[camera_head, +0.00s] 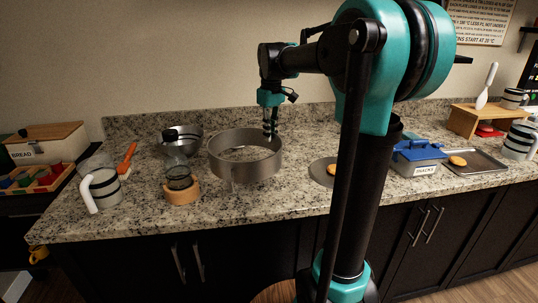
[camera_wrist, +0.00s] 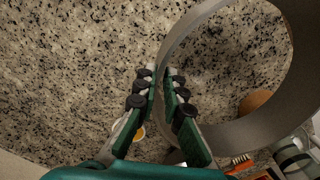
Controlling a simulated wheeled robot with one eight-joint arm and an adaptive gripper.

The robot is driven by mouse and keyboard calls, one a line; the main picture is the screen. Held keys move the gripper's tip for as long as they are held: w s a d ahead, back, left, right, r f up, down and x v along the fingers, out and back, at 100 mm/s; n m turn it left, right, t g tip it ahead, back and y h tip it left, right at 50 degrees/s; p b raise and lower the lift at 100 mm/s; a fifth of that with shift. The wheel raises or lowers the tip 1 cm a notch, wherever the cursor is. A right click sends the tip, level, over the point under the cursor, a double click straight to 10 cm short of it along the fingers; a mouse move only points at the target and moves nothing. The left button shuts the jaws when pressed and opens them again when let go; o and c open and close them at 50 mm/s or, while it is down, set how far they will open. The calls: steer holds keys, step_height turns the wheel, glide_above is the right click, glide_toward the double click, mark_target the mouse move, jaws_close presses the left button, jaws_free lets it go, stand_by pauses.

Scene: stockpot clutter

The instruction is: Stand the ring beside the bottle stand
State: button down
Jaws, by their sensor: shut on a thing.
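The ring (camera_head: 245,169) is a wide grey metal band near the middle of the counter, with its opening facing up. My gripper (camera_head: 270,132) is shut on its far right wall. In the wrist view the fingers (camera_wrist: 164,82) sit either side of the ring's band (camera_wrist: 235,138). I cannot tell whether the ring touches the counter or hangs just above it. The bottle stand (camera_head: 183,194) is a round wooden base left of the ring and nearer the front edge, with a dark glass vessel in it. Part of the wooden stand shows through the ring in the wrist view (camera_wrist: 254,99).
A metal bowl (camera_head: 186,145) stands behind the stand. A round plate (camera_head: 320,176), a blue-lidded snacks box (camera_head: 418,160) and a tray (camera_head: 478,162) stand right. Bare counter lies in front of the ring.

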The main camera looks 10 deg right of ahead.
mark_target(271, 150)
steer(key=shift+f, duration=4.05)
steer(key=c, duration=1.6)
jaws_free()
step_height(271, 150, up, 12)
steer(key=shift+d+r, duration=0.15)
